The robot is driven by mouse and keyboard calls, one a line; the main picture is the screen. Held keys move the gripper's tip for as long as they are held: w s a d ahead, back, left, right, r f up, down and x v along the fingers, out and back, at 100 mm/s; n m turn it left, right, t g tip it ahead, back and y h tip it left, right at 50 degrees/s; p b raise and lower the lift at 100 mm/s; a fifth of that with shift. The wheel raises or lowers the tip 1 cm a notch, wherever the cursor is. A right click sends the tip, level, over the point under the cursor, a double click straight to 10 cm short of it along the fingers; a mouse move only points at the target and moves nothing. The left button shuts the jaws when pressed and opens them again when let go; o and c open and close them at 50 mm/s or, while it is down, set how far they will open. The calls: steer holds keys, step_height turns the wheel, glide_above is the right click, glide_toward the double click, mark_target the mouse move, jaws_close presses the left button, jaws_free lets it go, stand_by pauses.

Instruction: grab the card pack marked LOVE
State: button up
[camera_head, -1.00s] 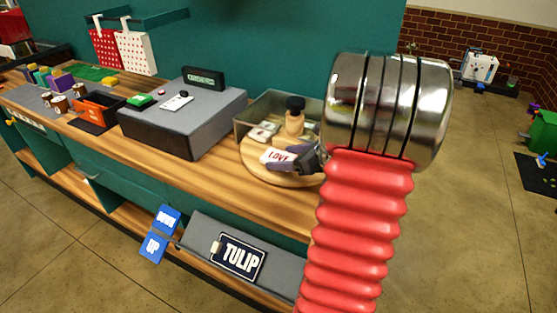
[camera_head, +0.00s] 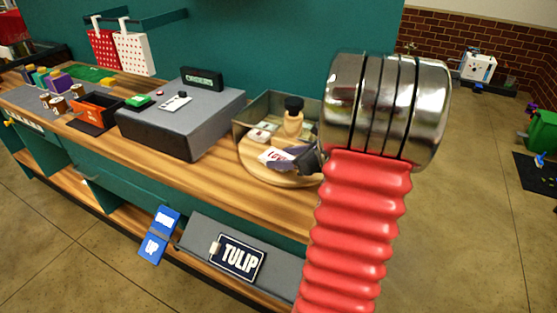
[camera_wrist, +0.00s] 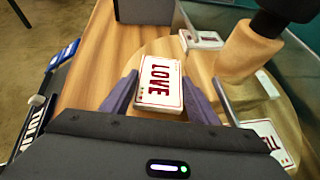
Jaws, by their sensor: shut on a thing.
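The LOVE card pack (camera_wrist: 160,82) is white with a red border and dark red letters. In the wrist view it sits between the two purple fingers of my gripper (camera_wrist: 160,98), which are shut on its sides. In the head view my gripper (camera_head: 297,160) holds the LOVE pack (camera_head: 270,156) over the round wooden board (camera_head: 262,172). The fingers partly cover the pack there. I cannot tell how far it is above the board.
Other card packs lie on the round board: one behind (camera_wrist: 203,39) and one at right (camera_wrist: 268,142). A wooden bottle-like piece with a black top (camera_head: 293,120) stands close by. A grey box (camera_head: 185,125) is to the left, and a TULIP sign (camera_head: 238,257) is below.

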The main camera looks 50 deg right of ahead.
step_height(320, 180, up, 10)
stand_by(0.6)
